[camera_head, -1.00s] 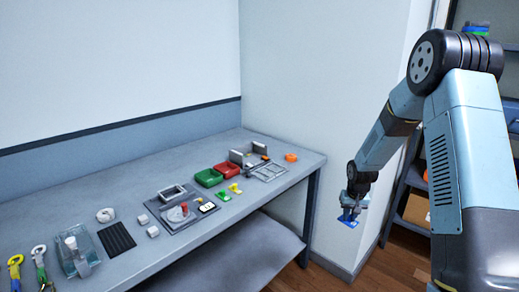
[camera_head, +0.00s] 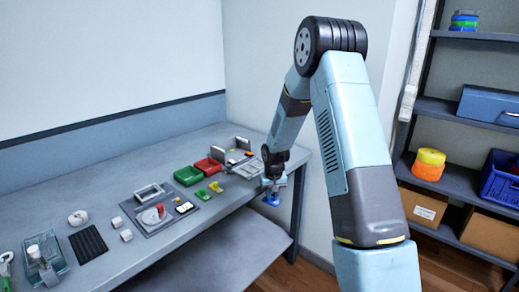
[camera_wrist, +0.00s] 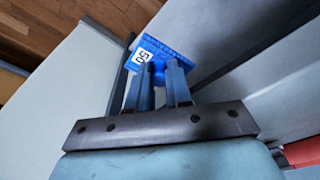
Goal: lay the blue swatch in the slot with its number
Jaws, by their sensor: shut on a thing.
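The blue swatch (camera_head: 271,199) hangs below my gripper (camera_head: 272,187), just off the front right edge of the bench. In the wrist view my gripper (camera_wrist: 160,82) is shut on the blue swatch (camera_wrist: 177,52), with its two fingers at the near side of it. A white label with black digits, seemingly 50, shows on the swatch's left part. Grey frame-like fixtures (camera_head: 245,167) stand at the bench's far right end, partly behind my arm. No slot number is legible in the head view.
The grey bench (camera_head: 200,230) carries a green bin (camera_head: 187,176), a red bin (camera_head: 208,166), small yellow and green pieces, a grey plate (camera_head: 143,218) with parts and a black ribbed mat (camera_head: 88,243). Shelves (camera_head: 450,108) with boxes stand at right. The bench's front strip is mostly clear.

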